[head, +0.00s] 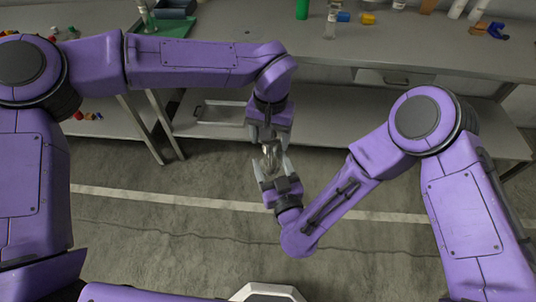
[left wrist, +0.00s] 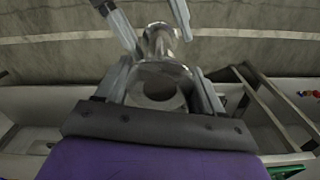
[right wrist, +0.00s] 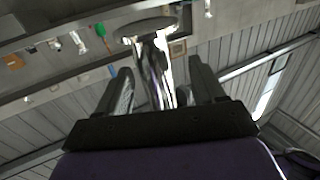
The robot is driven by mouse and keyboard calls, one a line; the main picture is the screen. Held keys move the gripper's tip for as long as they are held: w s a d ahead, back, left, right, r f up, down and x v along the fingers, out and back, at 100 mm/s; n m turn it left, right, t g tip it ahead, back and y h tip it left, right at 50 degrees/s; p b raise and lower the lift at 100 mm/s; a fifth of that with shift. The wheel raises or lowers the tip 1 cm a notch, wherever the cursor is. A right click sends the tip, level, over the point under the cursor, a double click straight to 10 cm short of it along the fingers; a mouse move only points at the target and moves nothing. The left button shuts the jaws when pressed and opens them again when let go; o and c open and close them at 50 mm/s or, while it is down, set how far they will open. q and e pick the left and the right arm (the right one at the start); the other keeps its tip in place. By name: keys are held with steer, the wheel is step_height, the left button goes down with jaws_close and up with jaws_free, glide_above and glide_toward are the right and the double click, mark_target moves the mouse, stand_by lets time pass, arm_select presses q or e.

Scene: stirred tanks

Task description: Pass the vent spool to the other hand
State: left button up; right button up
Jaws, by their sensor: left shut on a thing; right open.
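The vent spool (head: 270,156) is a shiny metal pipe piece with a flanged end. It is held in the air in front of the bench, between my two grippers. My left gripper (head: 268,143) comes from above and is shut on it. The left wrist view shows the spool's round flange (left wrist: 160,86) between the fingers. My right gripper (head: 270,170) comes from below and is open, its fingers on either side of the spool's lower part. In the right wrist view the spool's metal body (right wrist: 154,72) stands between the open fingers, with gaps on both sides.
The grey bench (head: 420,57) runs along the back, with a lower shelf (head: 370,128). On it stand a green bottle (head: 302,9), a clear bottle (head: 330,24), a yellow piece (head: 368,18) and a green mat (head: 176,27). The floor in front is clear.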

mark_target(266, 152)
steer(key=x, duration=0.4)
steer(key=shift+w+a, duration=0.1)
steer(key=shift+w, duration=0.1)
steer(key=c, duration=1.2)
arm_select(q)
steer(key=o, duration=1.6)
arm_select(e)
steer(key=shift+o, duration=0.2)
